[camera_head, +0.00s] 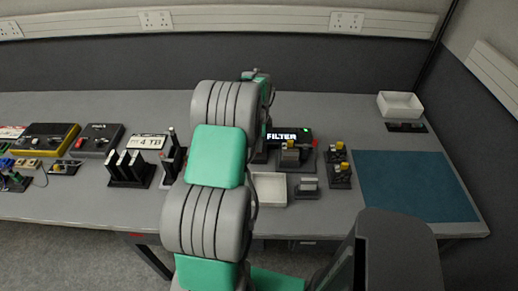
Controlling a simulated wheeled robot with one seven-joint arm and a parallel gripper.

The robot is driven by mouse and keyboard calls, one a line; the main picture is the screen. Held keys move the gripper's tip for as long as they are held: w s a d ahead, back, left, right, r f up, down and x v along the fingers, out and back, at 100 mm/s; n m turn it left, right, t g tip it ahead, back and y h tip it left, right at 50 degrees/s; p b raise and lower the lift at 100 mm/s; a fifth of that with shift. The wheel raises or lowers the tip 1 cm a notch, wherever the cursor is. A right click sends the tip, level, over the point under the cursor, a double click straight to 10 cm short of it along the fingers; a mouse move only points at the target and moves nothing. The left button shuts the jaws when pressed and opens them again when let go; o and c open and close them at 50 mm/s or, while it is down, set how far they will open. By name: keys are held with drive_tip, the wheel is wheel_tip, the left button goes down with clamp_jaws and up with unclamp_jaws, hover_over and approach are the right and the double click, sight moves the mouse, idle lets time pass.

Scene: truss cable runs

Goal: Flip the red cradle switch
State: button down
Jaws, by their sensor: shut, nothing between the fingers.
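I cannot pick out the red cradle switch with certainty. Another red spot (80,143) is on a grey-black box (97,140) at the left. A dark stand with an upright post (172,155) is partly hidden just left of my arm. My grey and green arm rises through the middle of the head view and covers part of the table. My gripper's fingers are not visible, so its place relative to any switch is hidden.
A white open tray (269,188) and yellow-topped units (339,153) stand right of my arm. A blue mat (415,187) lies clear at the right, with a white bin (400,104) behind. A black slotted rack (130,170) stands left. The table's back strip is mostly free.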

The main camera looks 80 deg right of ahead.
drive_tip(key=shift+f, duration=0.35)
drive_tip(key=shift+r+p, duration=1.8)
drive_tip(key=shift+r, duration=1.8)
